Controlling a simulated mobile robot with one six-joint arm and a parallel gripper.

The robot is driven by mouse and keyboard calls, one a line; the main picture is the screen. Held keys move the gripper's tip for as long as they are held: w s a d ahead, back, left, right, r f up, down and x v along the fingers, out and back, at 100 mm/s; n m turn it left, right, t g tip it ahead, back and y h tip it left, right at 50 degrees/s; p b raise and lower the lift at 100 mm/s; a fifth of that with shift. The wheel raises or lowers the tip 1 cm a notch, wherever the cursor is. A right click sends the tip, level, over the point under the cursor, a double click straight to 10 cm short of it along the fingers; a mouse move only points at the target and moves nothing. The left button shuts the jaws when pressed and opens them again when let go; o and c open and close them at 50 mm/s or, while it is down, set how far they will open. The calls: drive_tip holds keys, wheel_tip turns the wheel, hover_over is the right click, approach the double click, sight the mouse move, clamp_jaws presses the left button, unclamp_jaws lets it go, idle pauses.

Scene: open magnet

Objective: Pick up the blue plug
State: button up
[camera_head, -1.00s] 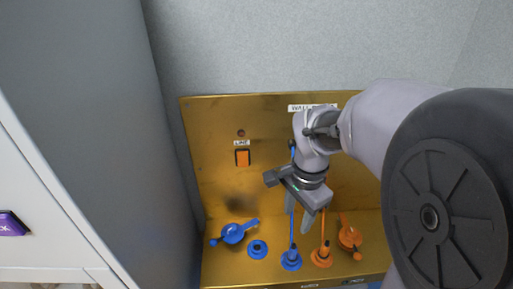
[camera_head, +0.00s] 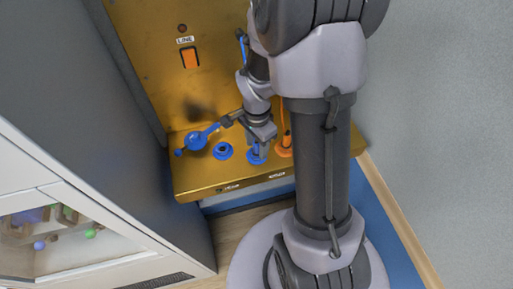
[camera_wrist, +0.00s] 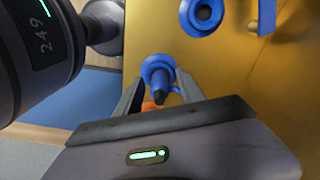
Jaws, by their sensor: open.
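The blue plug (camera_head: 257,153) sits upright in a blue round socket on the ledge of the brass panel, partly hidden by my gripper. In the wrist view the blue plug (camera_wrist: 158,72) with its dark end lies between my finger tips. My gripper (camera_head: 262,143) is over it and points down. In the wrist view my gripper (camera_wrist: 160,90) is open, one finger on each side of the plug. Whether either finger touches it cannot be told.
An empty blue socket (camera_head: 223,151) and a blue lever (camera_head: 196,141) are left of the plug. An orange plug (camera_head: 285,146) with an orange cable stands close on its right. An orange switch (camera_head: 190,58) marked LINE is on the upright panel (camera_head: 145,60). A grey cabinet stands at left.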

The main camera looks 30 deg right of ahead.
clamp_jaws()
drive_tip(key=shift+r, duration=0.1)
